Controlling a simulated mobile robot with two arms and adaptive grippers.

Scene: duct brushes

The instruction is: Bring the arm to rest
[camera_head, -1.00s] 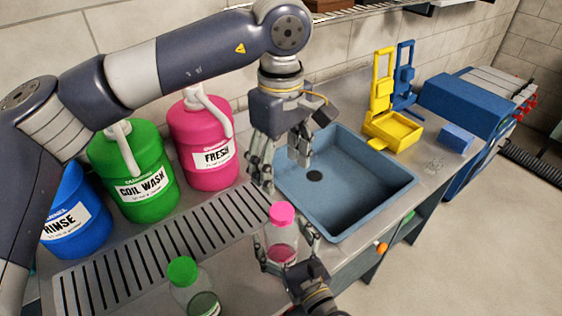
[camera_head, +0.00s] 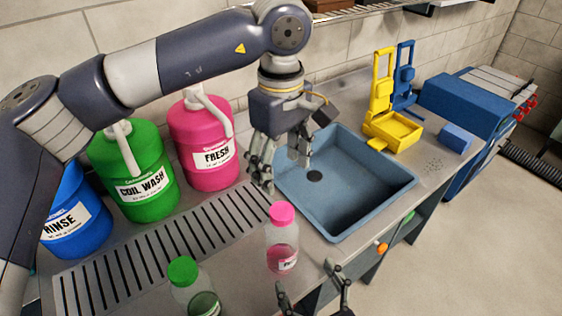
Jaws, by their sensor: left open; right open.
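My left gripper (camera_head: 283,166) hangs from its arm, which comes in from the left, over the left edge of the blue sink. It is open and empty. My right gripper (camera_head: 310,278) shows only its open fingers at the bottom edge, just below and to the right of a clear bottle with a pink cap (camera_head: 282,240). The bottle stands upright on the counter with a little pink liquid and a label, and the fingers are apart from it. The rest of my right arm is out of view.
A green-capped bottle (camera_head: 190,290) stands at the front. Blue RINSE (camera_head: 68,218), green COIL WASH (camera_head: 133,170) and pink FRESH (camera_head: 202,145) jugs stand along the wall. The sink (camera_head: 350,190) is empty. Yellow (camera_head: 392,128) and blue (camera_head: 403,85) holders and a blue block (camera_head: 456,138) are at right.

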